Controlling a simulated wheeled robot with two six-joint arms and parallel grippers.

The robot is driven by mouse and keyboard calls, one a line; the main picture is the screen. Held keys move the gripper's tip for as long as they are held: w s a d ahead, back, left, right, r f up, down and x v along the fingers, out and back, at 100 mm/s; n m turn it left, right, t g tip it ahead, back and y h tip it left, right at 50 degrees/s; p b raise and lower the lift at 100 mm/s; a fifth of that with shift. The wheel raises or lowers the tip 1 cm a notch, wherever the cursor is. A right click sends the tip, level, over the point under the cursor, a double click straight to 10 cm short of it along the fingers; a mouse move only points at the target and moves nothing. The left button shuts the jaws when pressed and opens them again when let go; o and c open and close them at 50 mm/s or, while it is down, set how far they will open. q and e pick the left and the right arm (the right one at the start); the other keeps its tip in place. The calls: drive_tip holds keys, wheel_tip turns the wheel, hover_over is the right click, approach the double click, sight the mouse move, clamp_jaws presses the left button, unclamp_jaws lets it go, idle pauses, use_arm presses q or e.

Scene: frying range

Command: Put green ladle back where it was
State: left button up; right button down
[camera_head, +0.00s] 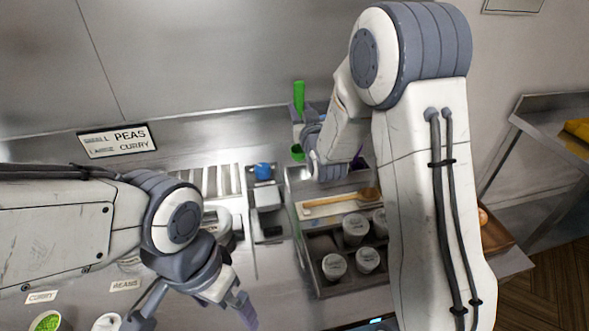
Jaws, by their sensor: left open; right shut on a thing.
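The green ladle (299,97) stands roughly upright near the back wall. A lower green part (297,152) shows beside my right gripper. My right gripper (310,146) is shut on the ladle, with the arm hiding much of the grip. I cannot tell whether the ladle's lower end touches anything. My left gripper (195,312) is open and empty at the lower left, its fingers spread apart over the counter.
A metal tray unit (292,208) holds several grey-lidded containers and a wooden-handled utensil (340,200). A blue-topped item (263,171) stands left of it. Green peas (46,322) sit in a bowl at lower left.

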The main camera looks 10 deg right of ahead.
drive_tip(key=p, duration=0.1)
hover_over(300, 151)
wheel_tip(300, 151, down, 6)
drive_tip(key=shift+w+r, duration=0.1)
drive_tip(key=shift+r, duration=0.05)
wheel_tip(300, 151, down, 4)
drive_tip(key=shift+r+p, duration=0.1)
drive_tip(key=shift+p, duration=0.3)
drive_tip(key=shift+f, duration=0.2)
drive_tip(key=shift+f, duration=0.15)
drive_tip(key=c, duration=0.6)
unclamp_jaws()
